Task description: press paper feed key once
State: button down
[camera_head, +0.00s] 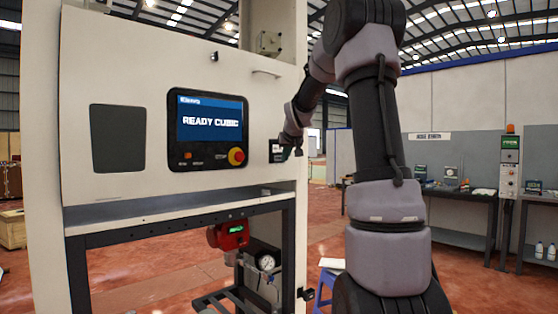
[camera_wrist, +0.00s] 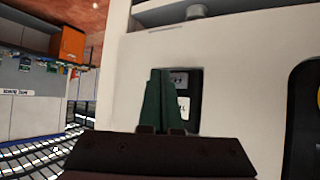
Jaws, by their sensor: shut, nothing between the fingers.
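A small dark panel (camera_head: 277,146) is set in the white cabinet front, right of the screen, and my gripper partly covers it. In the wrist view this dark panel (camera_wrist: 184,83) shows a small grey part at one end and a white piece with dark marks. My gripper (camera_wrist: 161,72) is shut and empty, its green fingers pointing at the panel and hiding its left part. In the head view my gripper (camera_head: 286,155) is at the panel. I cannot tell whether the fingertips touch it. I cannot make out the paper feed key for certain.
The cabinet (camera_head: 260,110) carries a screen (camera_head: 210,118) reading "READY" and a red-and-yellow stop button (camera_head: 236,156). A handle (camera_head: 267,72) sticks out above the dark panel. A red device (camera_head: 228,235) and a gauge (camera_head: 266,262) are below. Workbenches (camera_head: 462,203) stand far right.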

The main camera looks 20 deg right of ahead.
jog(key=shift+s+d, duration=0.25)
jog(key=shift+s, duration=0.55)
jog(key=shift+s+d, duration=0.3)
jog(key=shift+s, duration=0.45)
jog(key=shift+s+d, duration=0.25)
jog(key=shift+s, duration=0.55)
jog(key=s+a+g+y, duration=0.1)
jog(key=s+a+y, duration=0.1)
jog(key=s+a, duration=1.2)
jog(key=s+a+f+m+g+y, duration=0.1)
jog(key=s+a+f, duration=0.1)
jog(key=s, duration=0.8)
jog(key=s+a+f+m+g+y, duration=0.1)
jog(key=s+f, duration=0.3)
jog(key=s, duration=0.6)
jog(key=shift+s+a+g, duration=0.3)
jog(key=shift+s+a, duration=0.1)
jog(key=shift+a, duration=0.35)
